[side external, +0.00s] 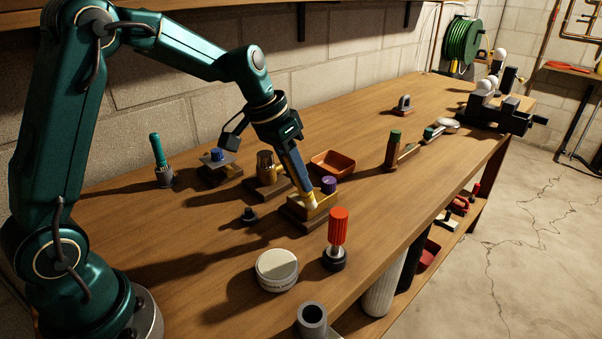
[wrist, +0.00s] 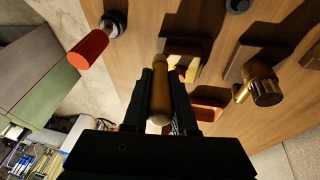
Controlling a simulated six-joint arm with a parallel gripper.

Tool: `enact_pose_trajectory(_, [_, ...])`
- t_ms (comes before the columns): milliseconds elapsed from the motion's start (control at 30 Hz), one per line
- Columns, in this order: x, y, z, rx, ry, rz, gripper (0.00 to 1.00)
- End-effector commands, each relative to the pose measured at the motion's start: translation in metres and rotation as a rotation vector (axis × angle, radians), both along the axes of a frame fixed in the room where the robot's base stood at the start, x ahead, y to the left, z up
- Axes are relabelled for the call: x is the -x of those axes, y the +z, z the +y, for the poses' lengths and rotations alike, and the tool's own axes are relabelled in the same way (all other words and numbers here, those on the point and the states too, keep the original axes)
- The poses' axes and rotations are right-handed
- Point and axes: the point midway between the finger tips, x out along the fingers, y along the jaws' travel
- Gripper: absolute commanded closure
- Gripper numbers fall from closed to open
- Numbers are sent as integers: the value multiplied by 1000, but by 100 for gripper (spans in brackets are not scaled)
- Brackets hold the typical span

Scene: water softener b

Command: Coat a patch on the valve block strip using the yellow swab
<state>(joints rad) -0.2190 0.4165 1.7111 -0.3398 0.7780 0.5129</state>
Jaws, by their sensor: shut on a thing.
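My gripper (side external: 300,180) is shut on the yellow swab, which also shows in the wrist view (wrist: 160,92) as a tan-yellow rod between two black fingers (wrist: 162,78). In the side view the swab (side external: 310,197) points steeply down, with a pale tip low at the valve block. The valve block (side external: 321,209) is brass-coloured on a dark wooden base and has a purple knob (side external: 329,184) at its back right. In the wrist view the block (wrist: 186,56) lies just beyond the swab, partly hidden. I cannot tell whether the tip touches it. No coating is discernible.
A red-handled tool (side external: 338,230) stands close in front of the block. A brass fitting (side external: 266,168) and an orange tray (side external: 333,163) stand behind. A white round tin (side external: 277,270) and grey ring (side external: 311,319) sit near the front edge.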

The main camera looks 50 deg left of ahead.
Motion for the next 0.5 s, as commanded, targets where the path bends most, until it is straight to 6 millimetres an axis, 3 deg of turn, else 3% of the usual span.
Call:
enact_pose_trajectory(167, [0,3,0,0,-1,1,100])
enact_pose_trajectory(500, [-1,36,1,-1,0,-4,100])
